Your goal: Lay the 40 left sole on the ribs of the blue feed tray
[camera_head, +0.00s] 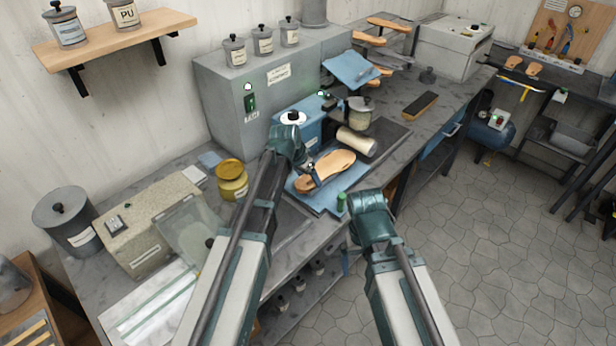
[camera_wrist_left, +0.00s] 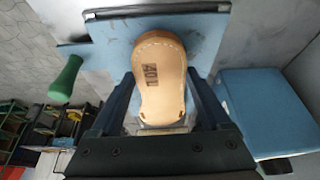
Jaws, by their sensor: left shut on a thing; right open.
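The tan sole (camera_head: 327,172) with pale stitching is in my left gripper (camera_head: 308,168). In the left wrist view the sole (camera_wrist_left: 160,75) is between the two dark fingers, with a dark "40 L" mark facing the camera. The blue feed tray (camera_head: 322,203) is beneath the sole in the head view, and also shows behind it in the left wrist view (camera_wrist_left: 105,42). I cannot tell whether the sole touches the tray; its ribs are not made out. My right gripper (camera_head: 366,200) is open, near the tray's right edge, its fingers mostly hidden.
A green handle (camera_head: 341,202) stands at the tray's near edge. A blue machine with a cream roller (camera_head: 356,141) is just behind. A yellow jar (camera_head: 231,179) stands to the left on the grey bench. More soles (camera_head: 370,38) sit on a rack at the back. Open floor (camera_head: 500,240) lies right.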

